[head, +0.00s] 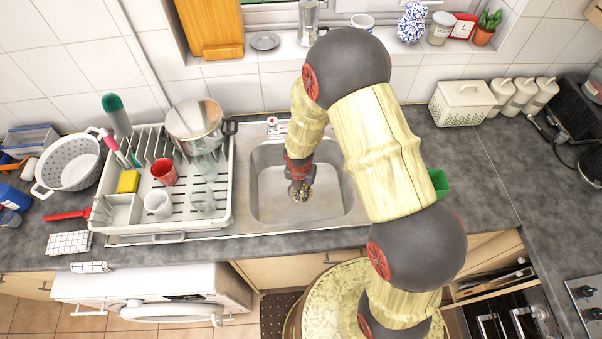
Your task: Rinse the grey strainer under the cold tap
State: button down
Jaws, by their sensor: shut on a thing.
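My gripper (299,182) points down into the sink basin (266,205), near its middle. It is shut on a small round, metallic-looking piece (305,196), apparently the grey strainer. The piece is low over the basin floor, around where a drain would be, and my fingers cover much of it. I cannot tell whether it touches the floor. The tap (273,124) stands at the basin's back edge, left of my arm. Its spout is not clear, and I see no running water.
A white dish rack (225,212) with a pot (195,122), a red cup (165,173) and glasses stands left of the basin. A pale colander (68,165) is further left. A white basket (463,103) stands back right. The right counter is mostly clear.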

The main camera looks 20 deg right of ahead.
jog(key=s+a+r+p, duration=0.1)
jog(key=s+r+p, duration=0.1)
jog(key=s+r, duration=0.2)
jog(key=shift+s, duration=0.35)
jog(key=shift+f, duration=0.15)
dwell(0.4)
